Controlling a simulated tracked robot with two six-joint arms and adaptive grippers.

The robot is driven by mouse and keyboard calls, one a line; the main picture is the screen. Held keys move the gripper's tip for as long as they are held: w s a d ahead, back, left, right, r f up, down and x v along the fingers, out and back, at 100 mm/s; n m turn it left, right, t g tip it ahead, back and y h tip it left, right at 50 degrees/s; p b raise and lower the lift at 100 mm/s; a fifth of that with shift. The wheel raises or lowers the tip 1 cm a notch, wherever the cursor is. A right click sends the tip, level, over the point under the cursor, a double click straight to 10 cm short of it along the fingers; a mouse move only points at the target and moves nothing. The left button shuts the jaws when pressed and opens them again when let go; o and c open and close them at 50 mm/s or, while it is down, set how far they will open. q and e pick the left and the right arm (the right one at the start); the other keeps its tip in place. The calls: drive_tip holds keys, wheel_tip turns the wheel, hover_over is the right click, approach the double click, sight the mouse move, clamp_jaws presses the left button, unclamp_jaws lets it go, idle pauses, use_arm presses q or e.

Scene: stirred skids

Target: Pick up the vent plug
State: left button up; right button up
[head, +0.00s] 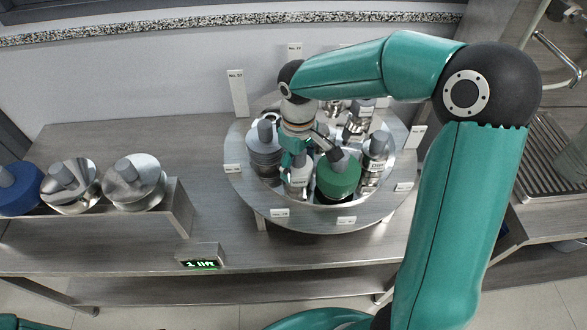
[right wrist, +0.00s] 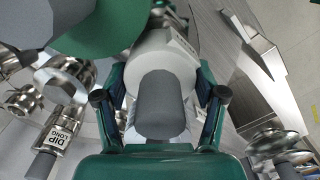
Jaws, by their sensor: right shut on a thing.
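My right gripper (head: 297,162) reaches down over the round metal carousel (head: 243,193). It is shut on a white plug with a grey knob (right wrist: 160,105); the knob stands between the two fingers in the right wrist view. The white plug also shows in the head view (head: 299,181), low among the other fittings, with a small label I cannot read. I cannot tell whether it is the vent plug, or whether it is clear of its seat. The fingertips (right wrist: 158,97) are partly hidden by the plug. My left gripper is not in view.
A green grey-handled plug (head: 338,180) stands close right of the held one, a dark grey stack (head: 263,153) close left. A fitting marked DIP LONG (right wrist: 58,135) is nearby. Several handled pieces line the left shelf (head: 184,218).

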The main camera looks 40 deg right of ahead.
drive_tip(key=shift+r, duration=0.1)
wheel_tip(320, 180, up, 20)
drive_tip(key=p, duration=0.1)
drive_tip(key=shift+p, duration=0.3)
idle(0.4)
